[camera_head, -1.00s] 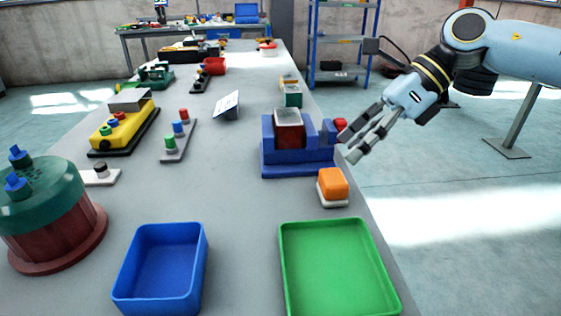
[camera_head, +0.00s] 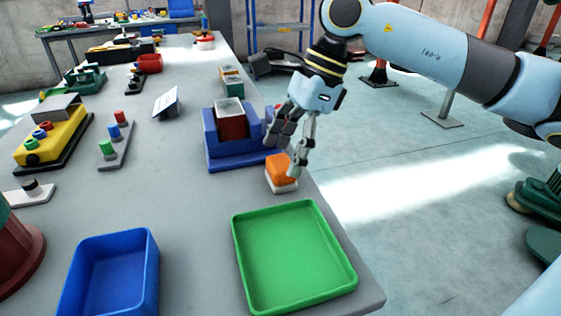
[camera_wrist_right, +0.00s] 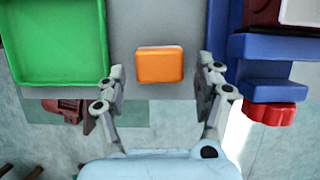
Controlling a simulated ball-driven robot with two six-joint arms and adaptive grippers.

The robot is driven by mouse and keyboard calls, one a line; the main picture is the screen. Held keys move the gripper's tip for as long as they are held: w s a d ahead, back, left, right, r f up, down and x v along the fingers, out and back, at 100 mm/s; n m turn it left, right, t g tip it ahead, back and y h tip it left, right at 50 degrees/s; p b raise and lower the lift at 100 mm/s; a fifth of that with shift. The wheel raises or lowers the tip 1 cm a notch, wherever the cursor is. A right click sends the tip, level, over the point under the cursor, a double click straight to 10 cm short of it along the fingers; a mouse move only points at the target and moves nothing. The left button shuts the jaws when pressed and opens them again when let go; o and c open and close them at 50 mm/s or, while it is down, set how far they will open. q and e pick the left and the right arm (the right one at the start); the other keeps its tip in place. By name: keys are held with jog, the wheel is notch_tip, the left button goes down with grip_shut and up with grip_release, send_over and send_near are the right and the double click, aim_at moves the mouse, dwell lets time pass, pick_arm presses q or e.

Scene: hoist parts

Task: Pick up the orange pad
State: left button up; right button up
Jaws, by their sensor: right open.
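The orange pad (camera_head: 281,167) sits on a small white base (camera_head: 283,187) near the table's right edge, between the blue vise and the green tray. In the right wrist view the pad (camera_wrist_right: 160,65) lies ahead of my open fingers, centred between them. My right gripper (camera_head: 287,158) is over the pad's right and far side in the head view, and one finger covers part of it. Its fingers (camera_wrist_right: 160,85) are spread apart with nothing between them; whether they touch the pad cannot be told. My left gripper is not in view.
The blue vise (camera_head: 238,152) holding a dark red block (camera_head: 231,122) stands close behind the pad. A green tray (camera_head: 290,255) is in front, and a blue bin (camera_head: 110,275) is left of it.

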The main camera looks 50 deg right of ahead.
aim_at(283, 161)
jog(key=x, duration=0.3)
jog(key=shift+f, duration=0.3)
jog(key=c, duration=1)
jog(key=shift+o, duration=0.2)
jog(key=shift+r, duration=0.1)
